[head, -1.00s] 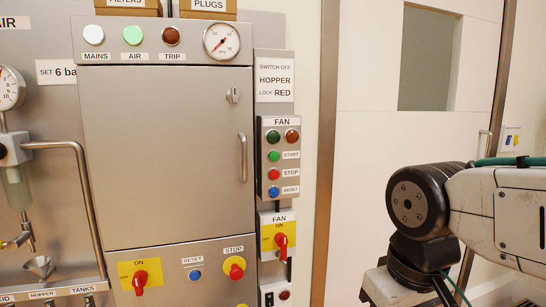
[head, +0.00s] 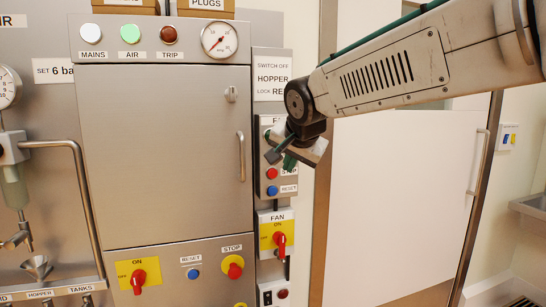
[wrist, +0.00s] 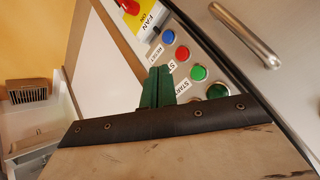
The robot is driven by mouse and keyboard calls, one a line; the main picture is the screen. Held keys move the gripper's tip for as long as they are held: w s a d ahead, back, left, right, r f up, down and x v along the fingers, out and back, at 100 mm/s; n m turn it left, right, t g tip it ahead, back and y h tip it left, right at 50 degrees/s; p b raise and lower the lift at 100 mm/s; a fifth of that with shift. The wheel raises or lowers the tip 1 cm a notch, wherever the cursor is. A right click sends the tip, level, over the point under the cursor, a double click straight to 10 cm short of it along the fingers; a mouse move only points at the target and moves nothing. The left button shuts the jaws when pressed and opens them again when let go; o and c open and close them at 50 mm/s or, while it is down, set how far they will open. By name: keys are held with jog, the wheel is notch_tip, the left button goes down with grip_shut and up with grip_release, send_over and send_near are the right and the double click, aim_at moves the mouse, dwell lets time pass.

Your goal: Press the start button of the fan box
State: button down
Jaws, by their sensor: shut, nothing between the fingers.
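The fan box (head: 264,185) is a grey box on the right side of the steel cabinet. In the head view my gripper (head: 276,160) and wrist cover its upper part, with the start button hidden behind. The red stop button (head: 271,173) and blue reset button (head: 272,190) show below. In the wrist view the green start button (wrist: 198,73) is in plain sight beside the red button (wrist: 182,53) and blue button (wrist: 168,36). My gripper's green fingers (wrist: 157,88) are shut and empty, pointing toward the box near the start label; contact cannot be told.
A yellow fan switch (head: 272,236) with a red handle sits below the fan box. The cabinet door handle (head: 241,157) sticks out to its left. A white door (head: 400,200) stands to the right. A sign (head: 270,80) hangs above the box.

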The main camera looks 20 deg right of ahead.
dwell(0.3)
jog(key=w, duration=0.8)
jog(key=shift+w, duration=0.4)
jog(key=shift+w, duration=0.15)
dwell(1.7)
jog(key=shift+w, duration=0.25)
jog(key=shift+w, duration=0.35)
dwell(0.6)
jog(key=shift+s, duration=0.8)
